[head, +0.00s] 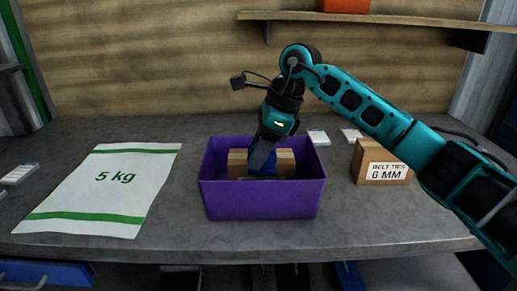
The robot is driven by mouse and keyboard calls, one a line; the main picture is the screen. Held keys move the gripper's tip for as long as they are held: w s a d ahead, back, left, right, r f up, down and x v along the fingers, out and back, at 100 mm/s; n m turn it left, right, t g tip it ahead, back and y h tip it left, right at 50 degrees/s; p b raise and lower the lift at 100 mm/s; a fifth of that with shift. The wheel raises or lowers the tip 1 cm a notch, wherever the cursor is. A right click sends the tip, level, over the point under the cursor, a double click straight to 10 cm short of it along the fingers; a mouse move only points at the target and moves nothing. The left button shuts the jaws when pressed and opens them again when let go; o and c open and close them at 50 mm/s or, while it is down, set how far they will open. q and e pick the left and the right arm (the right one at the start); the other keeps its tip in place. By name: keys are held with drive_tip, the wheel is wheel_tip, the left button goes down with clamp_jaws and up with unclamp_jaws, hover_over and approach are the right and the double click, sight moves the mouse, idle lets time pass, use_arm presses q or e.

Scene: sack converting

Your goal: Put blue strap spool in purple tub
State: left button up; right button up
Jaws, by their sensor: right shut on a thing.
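The purple tub (262,201) stands on the grey bench near the middle, its open top facing up. My right gripper (262,158) reaches down into it from above and is shut on the blue strap spool (265,166). Only part of the spool shows between the fingers, inside the tub's rim. The tub's front wall hides the spool's lower part, so I cannot tell whether it touches the tub floor. My left gripper is not in view.
Brown blocks or a box (286,161) show inside the tub on both sides of the spool. A white 5 kg sack (113,190) lies flat at left. A belt ties carton (383,164) stands at right. A wooden shelf (400,22) hangs above the back.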

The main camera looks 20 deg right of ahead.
drive_tip(key=o, duration=1)
drive_tip(key=shift+f, duration=0.1)
drive_tip(key=shift+o, duration=0.2)
drive_tip(key=shift+r, duration=0.3)
drive_tip(key=p+v, duration=0.2)
drive_tip(key=v, duration=1)
drive_tip(key=shift+r, duration=0.3)
